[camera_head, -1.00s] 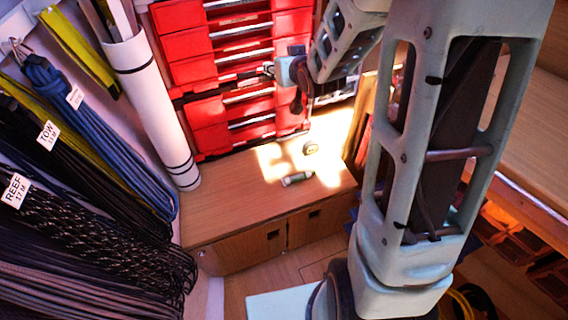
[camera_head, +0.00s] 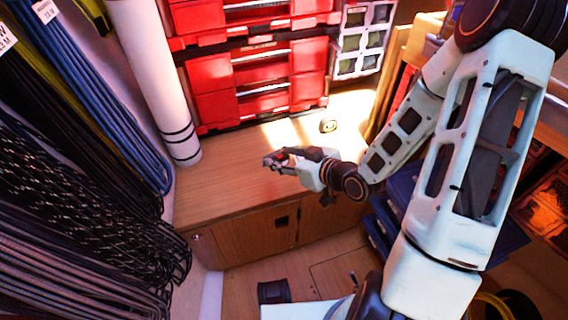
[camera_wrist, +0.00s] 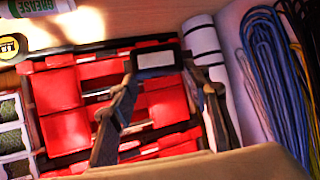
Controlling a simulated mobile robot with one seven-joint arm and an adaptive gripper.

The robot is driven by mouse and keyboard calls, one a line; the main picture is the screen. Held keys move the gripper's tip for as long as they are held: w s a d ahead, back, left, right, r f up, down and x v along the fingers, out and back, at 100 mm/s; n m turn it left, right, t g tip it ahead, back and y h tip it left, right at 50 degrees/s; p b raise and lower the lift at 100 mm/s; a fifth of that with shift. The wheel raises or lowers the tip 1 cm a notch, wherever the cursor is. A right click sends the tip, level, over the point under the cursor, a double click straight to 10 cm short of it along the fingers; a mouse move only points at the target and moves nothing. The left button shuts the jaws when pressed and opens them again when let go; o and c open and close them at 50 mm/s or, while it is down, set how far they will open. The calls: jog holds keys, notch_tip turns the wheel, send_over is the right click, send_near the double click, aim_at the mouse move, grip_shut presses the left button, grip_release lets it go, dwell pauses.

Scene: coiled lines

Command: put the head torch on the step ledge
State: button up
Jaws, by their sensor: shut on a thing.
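My gripper (camera_head: 277,160) is shut on a small dark thing with a grey face, seen between the fingers in the wrist view as the head torch (camera_wrist: 155,62). In the head view the torch is only a small dark shape at the fingertips. The gripper is in front of the wooden locker top (camera_head: 215,185), which I take for the step ledge. It appears above that surface, but the height of the gap is unclear.
A round roll (camera_head: 328,126) lies on the locker top; a grease tube (camera_wrist: 70,7) shows in the wrist view. Red drawer cases (camera_head: 260,75) stand behind. A white rolled tube (camera_head: 160,80) and coiled ropes (camera_head: 90,90) are left. The locker top's left part is clear.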

aim_at(275, 171)
jog(key=shift+n+g+y, duration=0.3)
jog(key=shift+n, duration=0.1)
jog(key=f, duration=0.1)
jog(key=s+a+f+b, duration=0.2)
jog(key=shift+f, duration=0.25)
jog(key=shift+s+a+p, duration=0.45)
jog(key=shift+s+p, duration=0.15)
jog(key=shift+p, duration=0.65)
jog(key=shift+d+r+h+p, duration=0.2)
jog(key=shift+h+p, duration=0.2)
